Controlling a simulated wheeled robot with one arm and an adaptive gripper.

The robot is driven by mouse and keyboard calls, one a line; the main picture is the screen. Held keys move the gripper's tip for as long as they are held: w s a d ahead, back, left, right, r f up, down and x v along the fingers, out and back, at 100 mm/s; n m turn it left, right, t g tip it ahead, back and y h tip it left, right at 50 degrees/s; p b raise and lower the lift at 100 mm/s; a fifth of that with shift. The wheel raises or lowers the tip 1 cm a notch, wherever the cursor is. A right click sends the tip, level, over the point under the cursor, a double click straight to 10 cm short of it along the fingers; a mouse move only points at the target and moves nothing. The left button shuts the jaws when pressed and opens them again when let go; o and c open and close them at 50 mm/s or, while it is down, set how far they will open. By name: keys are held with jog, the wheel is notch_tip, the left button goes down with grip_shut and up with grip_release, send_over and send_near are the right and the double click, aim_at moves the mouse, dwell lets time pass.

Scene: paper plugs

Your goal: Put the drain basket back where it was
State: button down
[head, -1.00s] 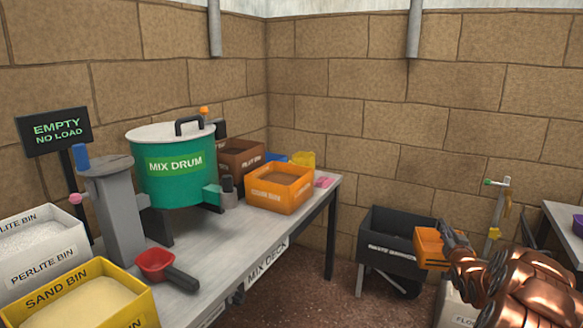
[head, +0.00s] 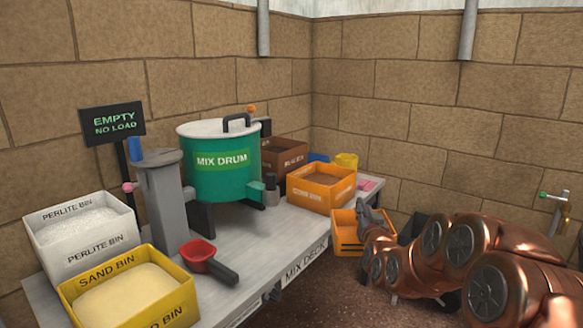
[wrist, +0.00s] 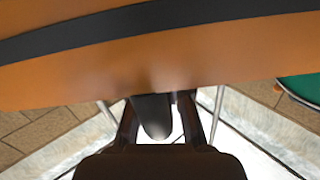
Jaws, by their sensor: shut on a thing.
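The orange drain basket (head: 347,232) hangs in my gripper (head: 366,216) beside the right end of the mix deck, in front of the dark cart. In the wrist view its orange wall (wrist: 150,70) with a dark band fills the upper part. My gripper (wrist: 157,105) is shut on the dark stub handle (wrist: 152,118) of the basket. The inside of the basket is mostly hidden. The green mix drum (head: 222,170) stands on the deck with its pale lid on; its rim also shows at the right in the wrist view (wrist: 302,88).
The mix deck (head: 232,262) carries a white perlite bin (head: 85,250), a yellow sand bin (head: 130,318), a red scoop (head: 200,250), a grey post (head: 160,205) and an orange bin (head: 318,198). A sign reads "EMPTY NO LOAD" (head: 112,121). A dark cart (head: 412,226) stands behind my arm.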

notch_tip(320, 180, up, 32)
jog(key=a+p, duration=0.2)
jog(key=p, duration=2.9)
jog(key=shift+s+a, duration=0.3)
jog(key=shift+s, duration=0.15)
jog(key=shift+a, duration=0.1)
